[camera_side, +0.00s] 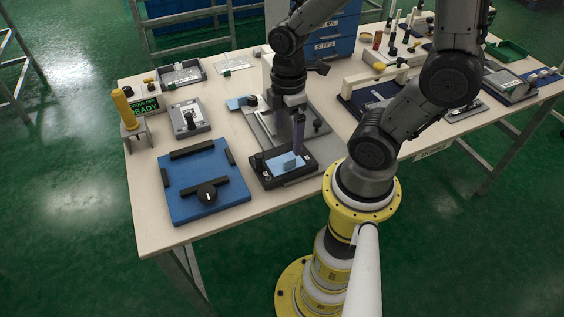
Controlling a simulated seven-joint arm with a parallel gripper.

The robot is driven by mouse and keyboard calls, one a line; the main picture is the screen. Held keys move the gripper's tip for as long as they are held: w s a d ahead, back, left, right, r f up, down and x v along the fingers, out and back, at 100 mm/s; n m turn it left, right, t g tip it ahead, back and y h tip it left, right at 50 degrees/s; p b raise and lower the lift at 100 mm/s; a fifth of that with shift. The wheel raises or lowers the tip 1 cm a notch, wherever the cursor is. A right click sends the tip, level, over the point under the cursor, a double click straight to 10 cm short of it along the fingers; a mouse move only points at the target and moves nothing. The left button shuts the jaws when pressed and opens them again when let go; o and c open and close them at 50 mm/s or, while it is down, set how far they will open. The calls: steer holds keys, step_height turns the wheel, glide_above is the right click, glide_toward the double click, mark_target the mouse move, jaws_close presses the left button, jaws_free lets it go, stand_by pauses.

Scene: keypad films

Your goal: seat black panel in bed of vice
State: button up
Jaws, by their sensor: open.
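The black panel (267,180) appears to be the dark rectangular frame with a light-blue face, lying near the table's front edge. My gripper (291,143) points down over it with its fingers apart. The fingertips reach close to its upper right part; I cannot tell whether they touch it. A small light-blue piece shows by the fingertips. The blue plate (184,207) with black bars along its sides and a round black knob, left of the panel, looks like the vice.
A grey fixture (258,128) stands just behind the panel, partly hidden by my arm. More trays and tools fill the right side. Bare table separates plate and panel.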

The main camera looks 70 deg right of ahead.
mark_target(284, 155)
steer(key=f, duration=0.8)
steer(key=shift+w+f, duration=0.25)
steer(key=shift+w, duration=0.15)
steer(key=c, duration=1.5)
steer(key=shift+r, duration=0.1)
